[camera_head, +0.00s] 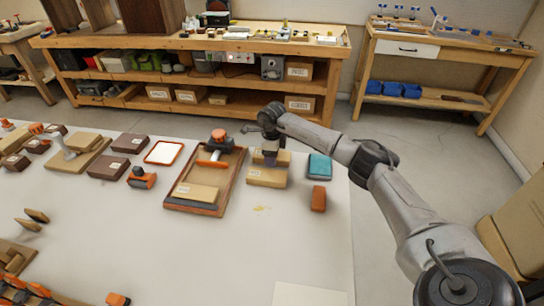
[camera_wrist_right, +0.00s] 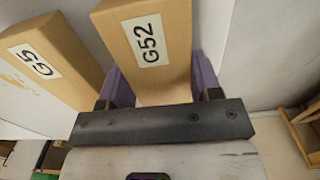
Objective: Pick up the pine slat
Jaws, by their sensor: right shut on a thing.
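A pale wooden slat labelled G52 (camera_wrist_right: 150,45) sits between the purple fingers of my right gripper (camera_wrist_right: 160,85), which is shut on it. In the head view my right gripper (camera_head: 269,158) points down at this slat (camera_head: 284,158), partly hiding it. I cannot tell whether the slat touches the table. A second pale slat (camera_head: 267,178) lies just in front of it; it also shows on the left of the right wrist view (camera_wrist_right: 48,62), its label partly readable as G5. My left gripper is not in view.
A brown wooden tray (camera_head: 229,178) with a pale block and an orange-and-grey tool lies to the left. A teal box (camera_head: 319,166) and a rust-coloured block (camera_head: 318,199) lie to the right. The white table (camera_head: 250,250) is mostly clear in front.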

